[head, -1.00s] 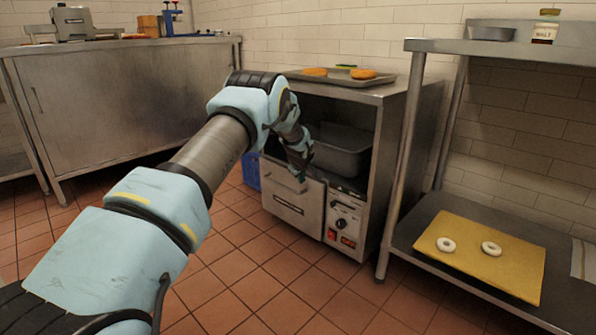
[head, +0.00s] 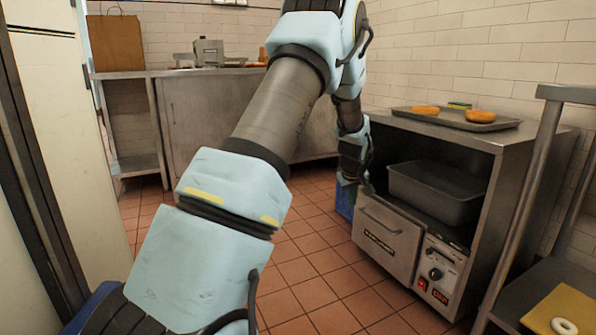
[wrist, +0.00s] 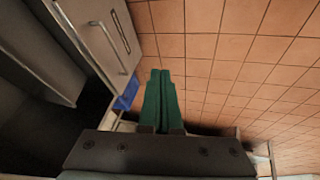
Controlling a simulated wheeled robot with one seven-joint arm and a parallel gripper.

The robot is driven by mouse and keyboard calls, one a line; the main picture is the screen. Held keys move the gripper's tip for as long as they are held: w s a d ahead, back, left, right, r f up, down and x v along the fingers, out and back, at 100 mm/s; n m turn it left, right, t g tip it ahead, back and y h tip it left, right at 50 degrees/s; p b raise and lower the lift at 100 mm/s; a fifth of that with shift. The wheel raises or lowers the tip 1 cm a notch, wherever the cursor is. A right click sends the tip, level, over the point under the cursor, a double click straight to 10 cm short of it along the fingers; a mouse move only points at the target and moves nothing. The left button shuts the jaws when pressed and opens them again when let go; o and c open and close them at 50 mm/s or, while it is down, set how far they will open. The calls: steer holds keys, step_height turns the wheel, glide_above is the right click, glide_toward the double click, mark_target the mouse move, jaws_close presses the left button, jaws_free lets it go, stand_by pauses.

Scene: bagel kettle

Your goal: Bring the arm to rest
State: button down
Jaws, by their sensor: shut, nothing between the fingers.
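My arm reaches up and forward through the middle of the head view, bending down at the far end. My gripper (head: 349,183) points down, to the left of the kettle cabinet (head: 460,160) and in front of its left edge. In the wrist view its two green fingers (wrist: 163,76) are closed together with nothing between them. Tiled floor shows beyond the fingertips.
The cabinet has a drawer-like front (head: 387,240) and a dark pan (head: 436,190) inside. A tray (head: 420,115) with orange-brown items is on top. A blue crate (head: 345,203) stands beside it. A yellow board (head: 566,310) with a white ring is at right. Floor at centre is clear.

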steer(key=s+a+r+m+g, duration=0.1)
steer(key=s+a+r, duration=0.1)
steer(key=s+a, duration=0.45)
steer(key=s+a+r+g, duration=0.1)
steer(key=s+a+r, duration=0.2)
steer(key=s+a, duration=0.35)
steer(key=s+a+r+m+g+y+p, duration=0.1)
steer(key=s+a, duration=0.5)
steer(key=s, duration=0.3)
steer(key=s+a+r+m+g, duration=0.1)
steer(key=s+a+m, duration=0.1)
steer(key=s+a, duration=0.55)
step_height(320, 180, up, 35)
steer(key=d+p, duration=0.2)
steer(key=p, duration=3.3)
steer(key=shift+s+r+p, duration=0.15)
steer(key=shift+s+p, duration=0.15)
steer(key=shift+p, duration=0.05)
